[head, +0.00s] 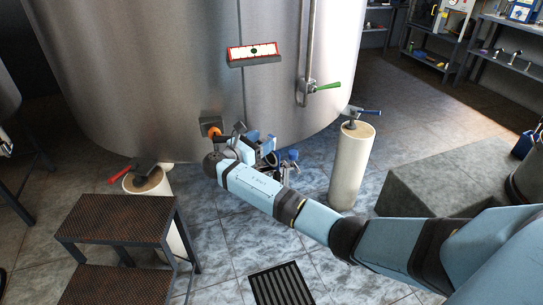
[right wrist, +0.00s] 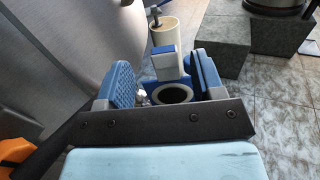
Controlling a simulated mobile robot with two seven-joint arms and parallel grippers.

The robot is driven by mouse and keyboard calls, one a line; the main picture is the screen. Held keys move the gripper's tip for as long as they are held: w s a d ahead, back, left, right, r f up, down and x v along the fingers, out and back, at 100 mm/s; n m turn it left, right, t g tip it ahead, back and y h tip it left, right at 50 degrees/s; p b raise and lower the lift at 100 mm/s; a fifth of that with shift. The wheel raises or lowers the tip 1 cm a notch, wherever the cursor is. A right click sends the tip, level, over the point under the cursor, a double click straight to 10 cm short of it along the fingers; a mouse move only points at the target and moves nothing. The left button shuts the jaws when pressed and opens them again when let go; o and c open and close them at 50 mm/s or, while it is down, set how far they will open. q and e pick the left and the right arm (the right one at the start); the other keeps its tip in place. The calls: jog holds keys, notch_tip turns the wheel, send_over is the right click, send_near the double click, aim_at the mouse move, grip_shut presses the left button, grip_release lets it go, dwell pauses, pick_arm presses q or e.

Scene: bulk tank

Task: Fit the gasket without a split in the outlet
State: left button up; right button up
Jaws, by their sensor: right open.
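The outlet is low on the front of the big steel tank (head: 180,65), where a dark square fitting (head: 210,125) with an orange part (head: 215,133) shows. My right gripper (head: 262,146) is in front of it and partly hides what is there. In the right wrist view the blue-padded fingers (right wrist: 163,82) are apart. Between and below them is a round ring with a dark centre (right wrist: 172,94); I cannot tell whether it is a gasket or the outlet's mouth. Nothing is clearly held. No split can be made out. My left gripper is not in view.
White tank legs (head: 351,165) stand right and left of the outlet. A rusty step stand (head: 115,220) is at front left, a grey block (head: 430,185) at right. A floor drain grate (head: 283,284) lies in front. A red-white sign (head: 253,51) is on the tank.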

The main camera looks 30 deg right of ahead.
aim_at(270, 138)
jog(key=shift+w+d+b, duration=0.15)
jog(key=shift+d+b, duration=0.25)
jog(key=shift+d, duration=1.1)
jog(key=shift+w+d+b, duration=0.1)
jog(key=shift+d+b, duration=0.25)
jog(key=shift+d, duration=1.15)
grip_shut()
